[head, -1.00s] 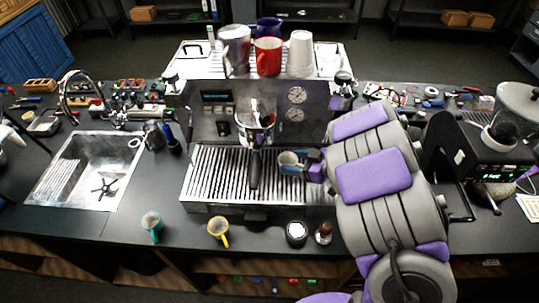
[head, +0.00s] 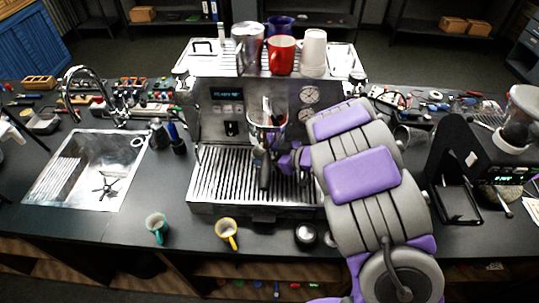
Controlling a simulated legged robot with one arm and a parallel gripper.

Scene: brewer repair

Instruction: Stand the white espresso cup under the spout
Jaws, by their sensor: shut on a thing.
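The espresso machine (head: 222,115) stands in the middle of the counter. Its portafilter, with the spout beneath, sits in the group head, and its dark handle (head: 264,172) points toward me over the drip grate (head: 222,172). My gripper (head: 286,161) is just right of the handle, above the grate and close below the portafilter. It is shut on a small pale cup, seen clearly only in the earlier view. The cup is now mostly hidden behind the handle and in shadow, so I cannot tell whether it touches the grate.
A red mug (head: 281,56), steel pitcher (head: 247,46) and white cups (head: 313,52) stand on the machine.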

